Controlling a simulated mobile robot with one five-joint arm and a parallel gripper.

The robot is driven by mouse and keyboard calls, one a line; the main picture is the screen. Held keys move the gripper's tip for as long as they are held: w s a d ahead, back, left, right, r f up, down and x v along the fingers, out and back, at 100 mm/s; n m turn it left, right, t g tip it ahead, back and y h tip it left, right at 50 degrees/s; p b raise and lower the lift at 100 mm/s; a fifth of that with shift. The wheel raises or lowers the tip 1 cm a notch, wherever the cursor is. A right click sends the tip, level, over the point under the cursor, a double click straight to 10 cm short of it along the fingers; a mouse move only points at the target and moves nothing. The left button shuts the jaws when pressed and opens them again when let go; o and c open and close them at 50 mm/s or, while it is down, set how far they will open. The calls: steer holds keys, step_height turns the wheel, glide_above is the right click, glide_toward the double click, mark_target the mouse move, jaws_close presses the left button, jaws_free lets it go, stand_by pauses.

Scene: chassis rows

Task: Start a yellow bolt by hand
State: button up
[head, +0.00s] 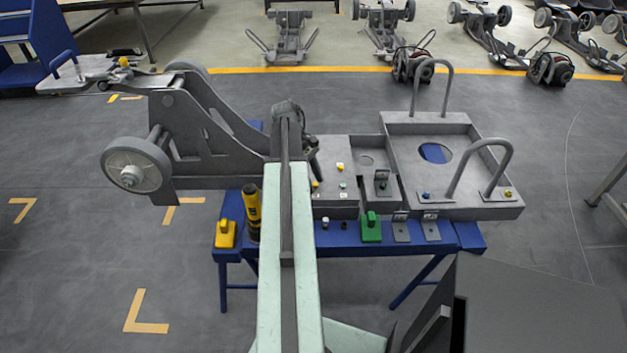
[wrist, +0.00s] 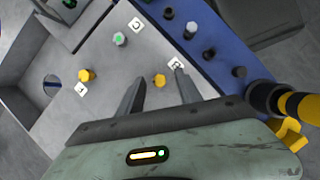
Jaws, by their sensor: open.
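In the wrist view a yellow bolt (wrist: 159,80) stands on the grey chassis plate (wrist: 105,115), seen between the fingertips of my open gripper (wrist: 158,77). Whether the fingers touch it I cannot tell. In the head view a yellow bolt (head: 340,166) shows on the chassis plate (head: 330,149). My arm hides part of the plate there, and my gripper is mostly hidden behind it.
A blue bench (head: 345,240) carries the chassis. Its front edge holds several small bolts, a green block (head: 371,228), a black-and-yellow cylinder (head: 253,213) and a yellow block (head: 225,234). Curved handles (head: 497,165) rise at the right. A wheel (head: 135,166) sticks out left.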

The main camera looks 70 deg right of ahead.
steer(key=p+v, duration=0.7)
steer(key=shift+r, duration=0.4)
steer(key=shift+w, duration=0.1)
steer(key=w+a+r+n+t+h+p, duration=0.2)
steer(key=w+a+n, duration=0.5)
steer(key=w+a, duration=1.9)
steer(key=w+a+m+t+p, duration=0.1)
steer(key=w+a+m, duration=0.1)
steer(key=a, duration=1.4)
steer(key=w+a+r+m+t+y+p, duration=0.1)
steer(key=w+a+m+p, duration=0.1)
steer(key=a, duration=1.3)
steer(key=shift+w+a+m+t, duration=0.3)
steer(key=shift+w+a+m, duration=0.1)
steer(key=shift+w, duration=0.35)
